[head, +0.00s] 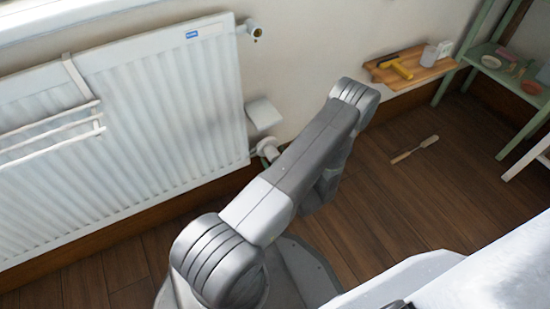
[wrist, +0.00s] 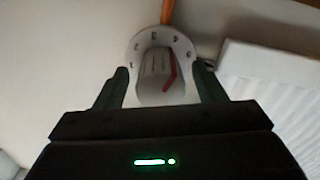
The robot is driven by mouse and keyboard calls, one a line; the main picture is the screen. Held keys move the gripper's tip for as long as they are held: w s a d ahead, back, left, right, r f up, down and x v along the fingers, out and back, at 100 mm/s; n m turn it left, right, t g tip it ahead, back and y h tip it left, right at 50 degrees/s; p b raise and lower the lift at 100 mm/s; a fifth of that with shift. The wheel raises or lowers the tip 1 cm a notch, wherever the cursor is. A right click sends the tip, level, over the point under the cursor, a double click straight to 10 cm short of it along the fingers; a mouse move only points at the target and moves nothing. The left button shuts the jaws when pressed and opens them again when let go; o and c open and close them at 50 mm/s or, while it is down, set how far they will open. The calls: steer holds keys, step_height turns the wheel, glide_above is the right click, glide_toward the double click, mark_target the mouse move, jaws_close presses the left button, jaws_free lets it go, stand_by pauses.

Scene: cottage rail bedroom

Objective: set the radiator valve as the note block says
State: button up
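The radiator valve (head: 268,148) sits at the lower right of the white radiator (head: 160,130), partly behind my arm in the head view. My gripper (wrist: 162,76) is open, one finger each side of the knob, with gaps showing. The gripper is hidden in the head view. A blank-looking white block (head: 263,113) is above the valve; I cannot tell if it is the note block.
A wooden stick-like tool (head: 414,149) lies on the floor. A green shelf unit (head: 470,75) stands right. White furniture fills the lower right.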

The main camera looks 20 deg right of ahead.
steer(key=s+p, duration=0.3)
steer(key=s, duration=0.9)
steer(key=shift+d, duration=0.45)
steer(key=shift+w+a+b, duration=0.15)
steer(key=shift+w+b, duration=0.35)
steer(key=shift+w, duration=1.5)
steer(key=shift+w+a+b, duration=0.15)
steer(key=shift+w+b, duration=0.4)
steer(key=shift+w, duration=1.5)
steer(key=shift+w+a+b, duration=0.15)
steer(key=shift+w+b, duration=0.35)
steer(key=shift+w, duration=1.5)
steer(key=shift+s, duration=0.1)
